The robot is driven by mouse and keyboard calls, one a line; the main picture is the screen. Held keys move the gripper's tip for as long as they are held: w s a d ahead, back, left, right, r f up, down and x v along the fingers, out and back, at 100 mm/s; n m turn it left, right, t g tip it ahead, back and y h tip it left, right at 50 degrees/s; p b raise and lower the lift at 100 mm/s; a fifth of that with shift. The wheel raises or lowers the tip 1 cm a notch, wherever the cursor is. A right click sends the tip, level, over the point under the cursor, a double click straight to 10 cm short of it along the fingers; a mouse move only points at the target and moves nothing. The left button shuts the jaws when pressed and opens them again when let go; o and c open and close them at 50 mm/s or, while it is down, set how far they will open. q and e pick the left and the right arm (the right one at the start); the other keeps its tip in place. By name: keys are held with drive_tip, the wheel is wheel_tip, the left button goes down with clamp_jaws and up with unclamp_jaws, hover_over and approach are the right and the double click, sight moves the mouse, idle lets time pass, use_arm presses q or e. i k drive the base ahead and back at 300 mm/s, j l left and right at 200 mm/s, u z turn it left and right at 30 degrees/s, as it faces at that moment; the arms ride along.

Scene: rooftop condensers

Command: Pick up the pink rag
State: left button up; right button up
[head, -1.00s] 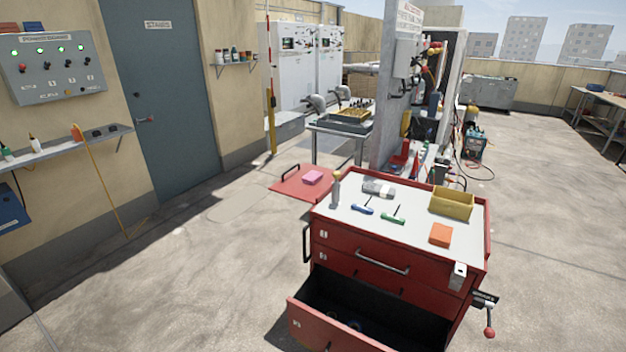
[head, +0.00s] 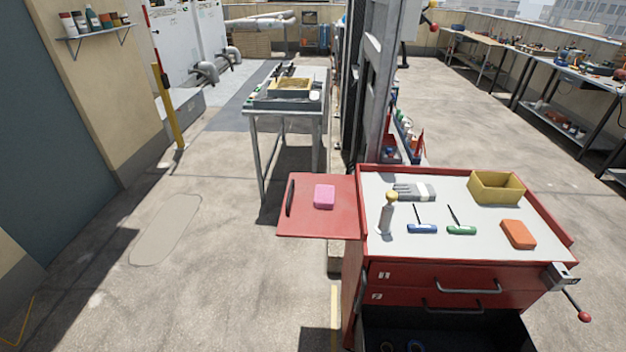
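The pink rag (head: 324,196) is a small folded block. It lies on the red side shelf (head: 318,223) that sticks out from the left of the red tool cart (head: 430,275). Nothing covers it. Neither of my grippers shows in the head view.
The cart's top holds grey gloves (head: 414,191), a bottle (head: 386,214), blue (head: 423,229) and green (head: 461,230) handled tools, an orange block (head: 518,234) and a yellow bin (head: 496,187). A drawer is open below. A metal table (head: 286,105) stands behind. Floor left of the shelf is clear.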

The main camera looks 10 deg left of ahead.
sight(323, 194)
drive_tip(key=i+j+z, duration=0.4)
drive_tip(key=j, duration=0.5)
drive_tip(key=i+j+z, duration=0.2)
drive_tip(key=j+z, duration=0.2)
drive_tip(key=j, duration=0.55)
drive_tip(key=j+z, duration=0.4)
drive_tip(key=j, duration=0.55)
drive_tip(key=j+z, duration=0.4)
drive_tip(key=j, duration=0.65)
